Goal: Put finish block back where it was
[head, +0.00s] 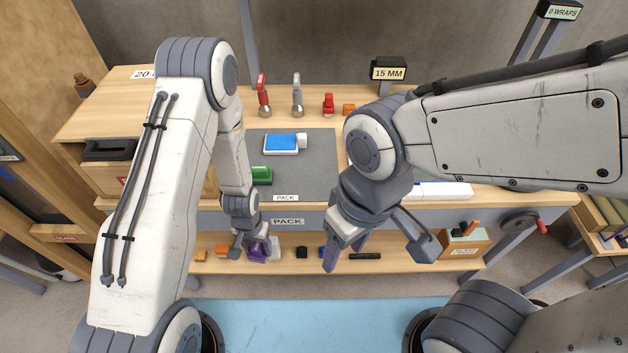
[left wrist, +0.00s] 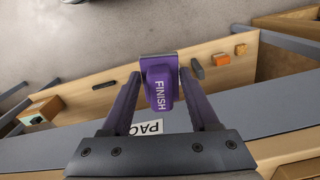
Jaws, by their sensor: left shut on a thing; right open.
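The finish block (left wrist: 160,88) is purple with white FINISH lettering and a grey plate at its far end. It sits between the fingers of my left gripper (left wrist: 158,95), which is shut on it. In the head view my left gripper (head: 256,246) points down in front of the bench, over the lower shelf; the block (head: 259,252) shows there as a small purple patch, partly hidden by the fingers. I cannot tell whether it touches the shelf. My right gripper (head: 346,252) is open and empty, to the right of the left one, above the shelf's front.
The lower shelf (head: 430,263) holds small dark blocks (head: 301,252), an orange block (head: 222,251) and a black bar (head: 365,256). Above, a grey mat (head: 315,165) holds a blue-topped block (head: 281,142) and a green block (head: 262,174). A crate (head: 466,241) stands at the shelf's right end.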

